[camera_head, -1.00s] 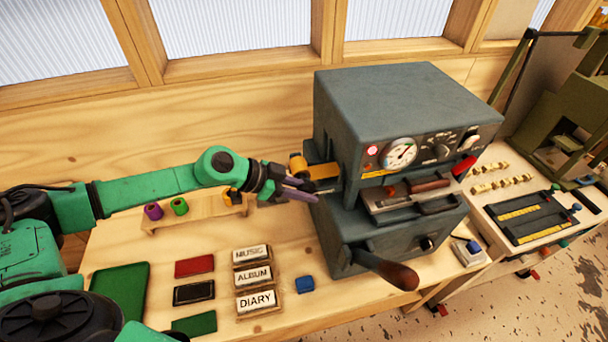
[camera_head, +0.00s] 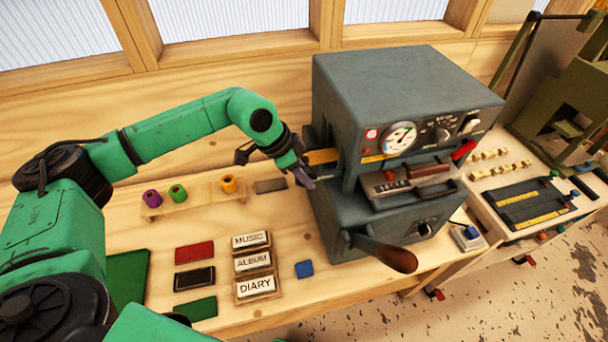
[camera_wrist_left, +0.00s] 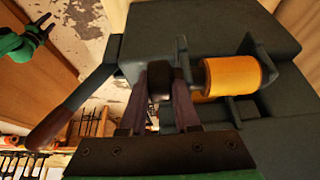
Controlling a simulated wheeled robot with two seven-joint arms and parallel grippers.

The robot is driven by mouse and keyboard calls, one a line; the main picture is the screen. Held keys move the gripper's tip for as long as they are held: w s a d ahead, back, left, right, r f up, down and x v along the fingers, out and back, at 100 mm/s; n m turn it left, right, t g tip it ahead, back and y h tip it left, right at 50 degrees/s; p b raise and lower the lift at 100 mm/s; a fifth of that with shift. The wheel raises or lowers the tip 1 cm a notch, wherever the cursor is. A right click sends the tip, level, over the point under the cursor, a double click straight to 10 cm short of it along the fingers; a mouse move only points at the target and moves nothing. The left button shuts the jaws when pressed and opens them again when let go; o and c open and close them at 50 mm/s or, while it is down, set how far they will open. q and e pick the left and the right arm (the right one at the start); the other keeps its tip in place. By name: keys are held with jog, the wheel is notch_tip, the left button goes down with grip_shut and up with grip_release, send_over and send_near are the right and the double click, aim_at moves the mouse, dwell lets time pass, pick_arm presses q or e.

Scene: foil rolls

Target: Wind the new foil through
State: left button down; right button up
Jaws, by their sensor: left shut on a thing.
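The grey foil press (camera_head: 410,85) stands on the bench. A gold foil band (camera_head: 322,156) shows at its left side, and a gold roll (camera_wrist_left: 235,75) sits on a spindle there in the left wrist view. My left gripper (camera_head: 305,178) is at the press's left side, below the band. In the left wrist view its purple fingers (camera_wrist_left: 160,88) are shut on a dark knob (camera_wrist_left: 158,76) beside the gold roll. The fingers cover part of the knob. My right gripper (camera_wrist_left: 40,27) shows small at the upper left of that view, its fingers apart and empty.
A wooden rack (camera_head: 195,202) holds purple, green and orange rolls. Type blocks (camera_head: 254,262), coloured cards (camera_head: 194,252) and a blue block (camera_head: 304,269) lie in front. The press lever (camera_head: 385,252) juts out over the front. Another bench with trays (camera_head: 535,205) stands at right.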

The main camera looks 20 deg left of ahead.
pick_arm(q)
jog(key=shift+s+f, duration=0.15)
jog(key=shift+f, duration=0.15)
jog(key=c, duration=0.6)
grip_release()
jog(key=shift+c, duration=0.2)
jog(key=shift+d, duration=0.15)
jog(key=shift+w+r, duration=0.1)
jog(key=shift+w, duration=0.1)
jog(key=shift+s+a+r+b, duration=0.1)
jog(key=shift+a+r+b, duration=0.15)
jog(key=shift+r+b, duration=0.15)
jog(key=b+v, duration=0.4)
jog(key=v, duration=0.9)
jog(key=shift+r, duration=0.3)
